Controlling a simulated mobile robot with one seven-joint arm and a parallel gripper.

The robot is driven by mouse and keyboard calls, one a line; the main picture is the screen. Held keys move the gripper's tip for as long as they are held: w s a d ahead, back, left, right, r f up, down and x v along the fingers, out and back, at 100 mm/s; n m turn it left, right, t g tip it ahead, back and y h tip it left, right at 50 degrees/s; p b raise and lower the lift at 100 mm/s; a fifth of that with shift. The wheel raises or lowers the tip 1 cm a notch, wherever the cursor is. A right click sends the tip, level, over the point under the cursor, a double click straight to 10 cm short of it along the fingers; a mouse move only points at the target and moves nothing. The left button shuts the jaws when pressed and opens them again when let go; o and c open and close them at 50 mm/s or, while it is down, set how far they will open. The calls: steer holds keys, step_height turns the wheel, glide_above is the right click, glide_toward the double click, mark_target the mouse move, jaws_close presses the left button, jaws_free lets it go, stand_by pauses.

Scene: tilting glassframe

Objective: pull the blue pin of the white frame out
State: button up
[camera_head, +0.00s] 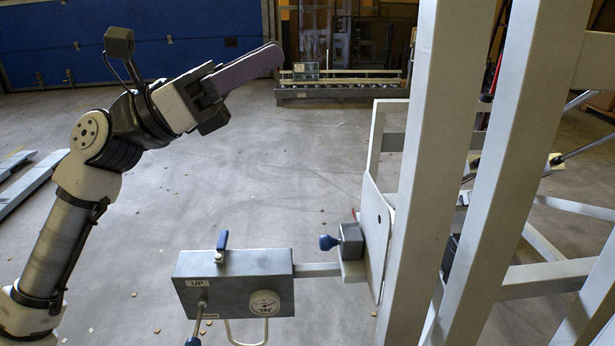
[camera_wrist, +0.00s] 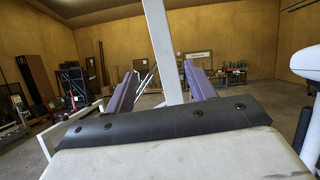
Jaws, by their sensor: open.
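The blue pin (camera_head: 328,242) shows as a round blue knob sticking out left from a small grey block (camera_head: 351,240) on the white frame (camera_head: 430,150). Its shaft is mostly hidden in the block. My gripper (camera_head: 272,58) is up and to the left of the pin in the head view, well apart from it and pointing up to the right. In the wrist view its two purple fingers (camera_wrist: 160,72) stand apart with nothing held between them. A pale upright post (camera_wrist: 163,50) shows beyond the fingers. The blue pin cannot be made out in the wrist view.
A grey box (camera_head: 232,283) with an UP label, a blue lever (camera_head: 222,241) and a round gauge (camera_head: 264,303) joins the frame by a bar below the pin. A low roller conveyor (camera_head: 340,88) stands at the back. The floor between is mostly clear.

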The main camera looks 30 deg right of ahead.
steer(key=w+d+f+t+y+b, duration=0.1)
steer(key=w+d+f+y, duration=0.15)
steer(key=f, duration=0.45)
steer(key=w+d+f+t+y+b, duration=0.1)
steer(key=w+d+f, duration=0.15)
steer(key=f, duration=0.35)
steer(key=n+t+y+b, duration=0.2)
steer(key=y+b, duration=0.2)
steer(key=y, duration=0.1)
glide_toward(319, 241)
steer(key=b+x, duration=0.1)
steer(key=x, duration=0.9)
steer(key=shift+d, duration=0.15)
jaws_close()
